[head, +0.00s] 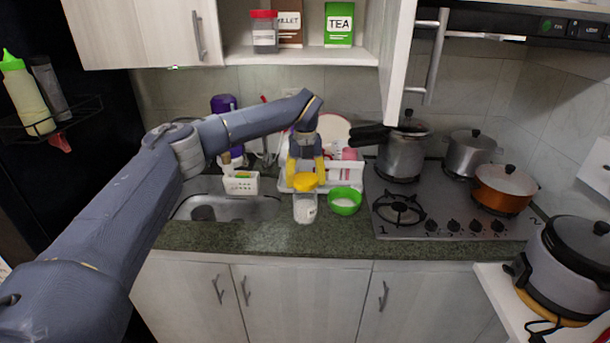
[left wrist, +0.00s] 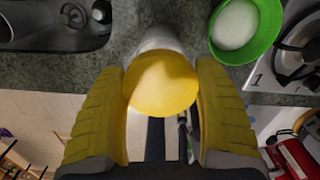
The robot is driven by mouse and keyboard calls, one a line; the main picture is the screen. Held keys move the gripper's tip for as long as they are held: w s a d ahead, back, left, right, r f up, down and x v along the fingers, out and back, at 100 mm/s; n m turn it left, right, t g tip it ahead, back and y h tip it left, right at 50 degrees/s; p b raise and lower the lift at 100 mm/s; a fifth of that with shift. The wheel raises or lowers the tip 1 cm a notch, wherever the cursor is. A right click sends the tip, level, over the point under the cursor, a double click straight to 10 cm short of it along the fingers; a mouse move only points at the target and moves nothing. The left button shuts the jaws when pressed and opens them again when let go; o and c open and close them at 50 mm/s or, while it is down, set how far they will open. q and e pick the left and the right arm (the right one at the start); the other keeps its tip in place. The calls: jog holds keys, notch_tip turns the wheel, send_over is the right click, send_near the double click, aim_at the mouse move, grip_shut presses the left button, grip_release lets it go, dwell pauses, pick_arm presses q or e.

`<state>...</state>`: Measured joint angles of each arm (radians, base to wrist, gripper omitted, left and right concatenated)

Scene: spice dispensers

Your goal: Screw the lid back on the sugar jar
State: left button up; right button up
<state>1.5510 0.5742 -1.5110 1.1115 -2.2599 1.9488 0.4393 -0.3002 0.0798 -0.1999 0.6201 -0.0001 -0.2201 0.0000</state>
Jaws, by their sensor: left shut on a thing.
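The sugar jar (head: 305,210) is a pale, whitish jar standing upright near the front of the counter. Its yellow lid (head: 305,182) is at the top of the jar, and I cannot tell whether it is threaded on. My left gripper (head: 305,174) comes down from above with its yellow fingers shut on the lid. In the left wrist view the lid (left wrist: 162,85) sits between the two fingers, with part of the pale jar (left wrist: 158,40) showing beyond it. My right gripper is not in view.
A green bowl (head: 345,201) with white contents stands close to the right of the jar. The sink (head: 240,208) and a white caddy (head: 241,184) lie to the left. A white dish rack (head: 352,172) is behind, and the stove (head: 430,222) is to the right.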

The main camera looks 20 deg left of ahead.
aim_at(305, 204)
pick_arm(q)
jog(key=shift+f, duration=0.5)
jog(key=shift+f, duration=0.95)
jog(key=o, duration=0.3)
jog(key=c, duration=0.5)
jog(key=shift+o, duration=0.2)
jog(key=m, duration=0.8)
jog(key=shift+d, duration=0.15)
jog(key=shift+m, duration=0.6)
